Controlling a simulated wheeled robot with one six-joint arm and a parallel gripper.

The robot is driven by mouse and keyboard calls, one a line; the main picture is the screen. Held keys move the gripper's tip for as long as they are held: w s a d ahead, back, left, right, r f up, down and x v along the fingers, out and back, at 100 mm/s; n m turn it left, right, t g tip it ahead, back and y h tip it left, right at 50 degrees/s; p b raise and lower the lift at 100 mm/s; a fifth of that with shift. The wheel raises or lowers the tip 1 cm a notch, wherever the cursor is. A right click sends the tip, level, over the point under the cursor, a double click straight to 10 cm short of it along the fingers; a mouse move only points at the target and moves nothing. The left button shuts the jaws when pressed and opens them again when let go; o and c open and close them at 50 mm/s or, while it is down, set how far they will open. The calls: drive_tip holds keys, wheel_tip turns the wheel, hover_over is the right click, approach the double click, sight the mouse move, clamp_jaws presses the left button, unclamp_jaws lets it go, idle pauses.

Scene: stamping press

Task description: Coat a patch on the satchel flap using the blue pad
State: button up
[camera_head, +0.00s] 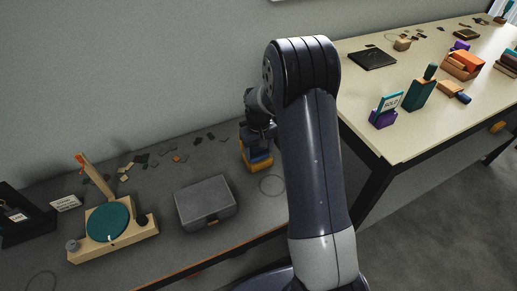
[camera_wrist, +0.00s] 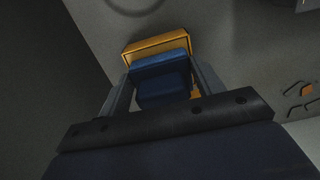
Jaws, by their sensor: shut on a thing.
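My gripper (camera_wrist: 160,88) is shut on the blue pad (camera_wrist: 160,68), with one finger on each side of it. A yellow-orange block or tray (camera_wrist: 150,46) shows just beyond the pad; I cannot tell whether the two touch. In the head view my gripper (camera_head: 258,134) is low over the grey bench, with the orange piece (camera_head: 258,164) below it, partly hidden by my arm. A grey boxy case (camera_head: 206,201) with a small brown clasp, which looks like the satchel, lies on the bench to the left. Its flap seems to be the closed top.
A wooden press (camera_head: 138,235) with a teal round plate (camera_head: 107,222) stands left of the case. Dark and tan scraps (camera_head: 150,157) lie along the wall. A cream table (camera_head: 400,143) with several small goods stands at the right. Bare bench lies between case and gripper.

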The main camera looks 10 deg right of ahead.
drive_tip(key=shift+r+p, duration=2.35)
drive_tip(key=shift+r, duration=1.05)
drive_tip(key=s+r+m+p, duration=0.2)
drive_tip(key=s+r+p, duration=0.5)
drive_tip(key=r+p, duration=0.3)
drive_tip(key=p, duration=0.3)
drive_tip(key=shift+s+r+p, duration=0.15)
drive_tip(key=shift+r+p, duration=0.15)
drive_tip(key=shift+r, duration=0.05)
drive_tip(key=shift+a, duration=0.1)
